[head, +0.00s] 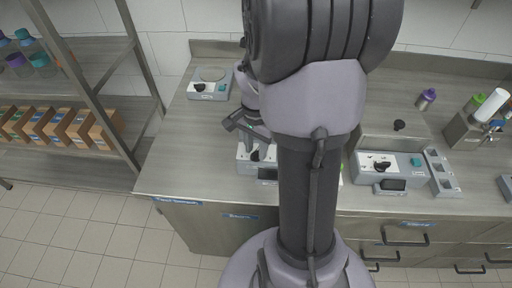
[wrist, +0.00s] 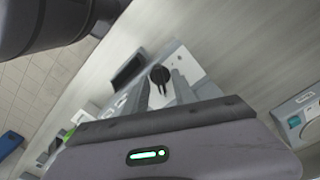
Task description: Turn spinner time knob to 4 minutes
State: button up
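A light grey device with a black knob stands on the counter, and in the wrist view the black knob (wrist: 160,76) shows at the fingertips. In the head view the device (head: 243,164) is partly hidden by my arm, and its black knob (head: 257,155) shows small. I take it for the spinner, but no label is legible. My gripper (wrist: 161,88) is open, its two fingers apart on either side of the knob's line in the wrist view. Whether they touch the knob cannot be told. In the head view my gripper (head: 252,134) is just above the device. The knob's time marks are too small to read.
Another device with a black knob (head: 380,165) stands to the right, beside a grey holder (head: 440,172). Shelves with boxes (head: 58,127) stand left. Bare counter (head: 180,150) lies left of my gripper.

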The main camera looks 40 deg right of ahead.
aim_at(256, 151)
notch_tip(256, 151, up, 18)
jog(key=p, duration=0.7)
jog(key=shift+f, duration=0.25)
